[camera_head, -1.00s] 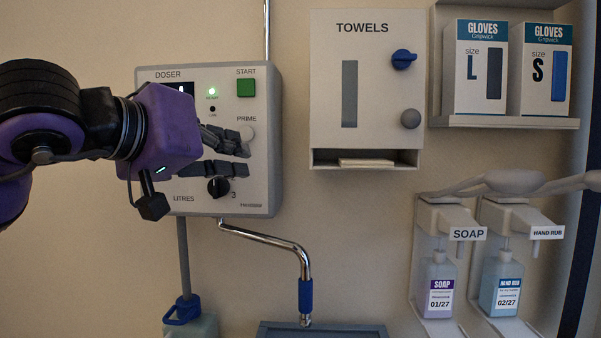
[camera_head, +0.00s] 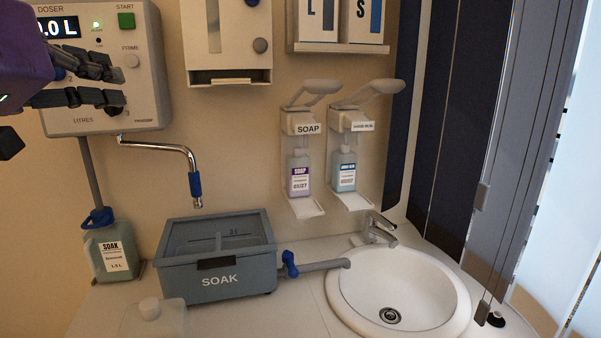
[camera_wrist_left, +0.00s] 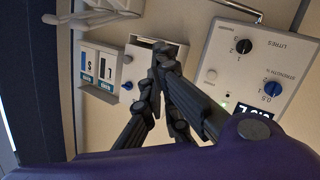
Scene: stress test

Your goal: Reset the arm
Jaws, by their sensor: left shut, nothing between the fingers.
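My left gripper (camera_head: 121,86) comes in from the left edge, with dark fingers on a purple body. It is shut and empty. Its fingers overlap the lower front of the white doser (camera_head: 150,95) in the head view, hiding part of its dials. I cannot tell if they touch it. In the left wrist view the fingertips (camera_wrist_left: 160,52) come together with nothing between them. The doser panel also shows there (camera_wrist_left: 225,60), beside the fingers. Its display (camera_head: 60,27) reads 0.0 L, partly cut off, and a green light is lit. My right gripper is not in view.
A towel dispenser (camera_head: 225,50) hangs right of the doser, with a glove shelf (camera_head: 338,47) beyond. Below are a soak tank (camera_head: 185,277), a jug (camera_head: 115,240), soap (camera_head: 299,172) and hand-rub (camera_head: 344,172) dispensers, and a white sink (camera_head: 455,295).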

